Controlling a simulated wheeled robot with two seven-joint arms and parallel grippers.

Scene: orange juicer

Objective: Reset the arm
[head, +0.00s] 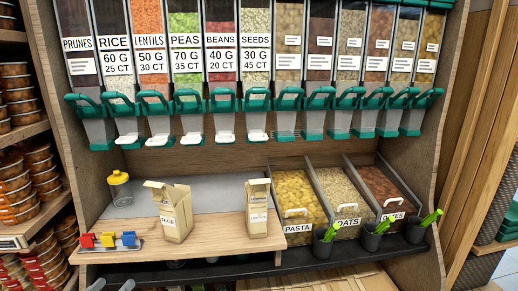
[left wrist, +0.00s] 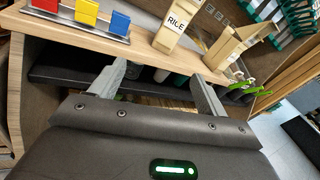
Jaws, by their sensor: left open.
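My left gripper (left wrist: 158,74) shows in the left wrist view, with its two grey fingers spread apart and nothing between them. It is in front of and below the edge of the wooden counter (left wrist: 160,55). An open cardboard box labelled RICE (left wrist: 172,28) stands on the counter beyond the fingers, apart from them; it also shows in the head view (head: 170,213). A second open cardboard box (head: 257,208) stands to its right on the counter. I cannot make out either gripper clearly in the head view, and my right gripper does not show.
Dispensers with green handles (head: 224,98) line the wall above. A yellow-lidded jar (head: 120,187) and a rack of coloured blocks (head: 109,241) are at the left. Bins of pasta (head: 296,198), oats (head: 345,190) and dates (head: 385,185) are at the right, with dark cups (head: 325,249) in front.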

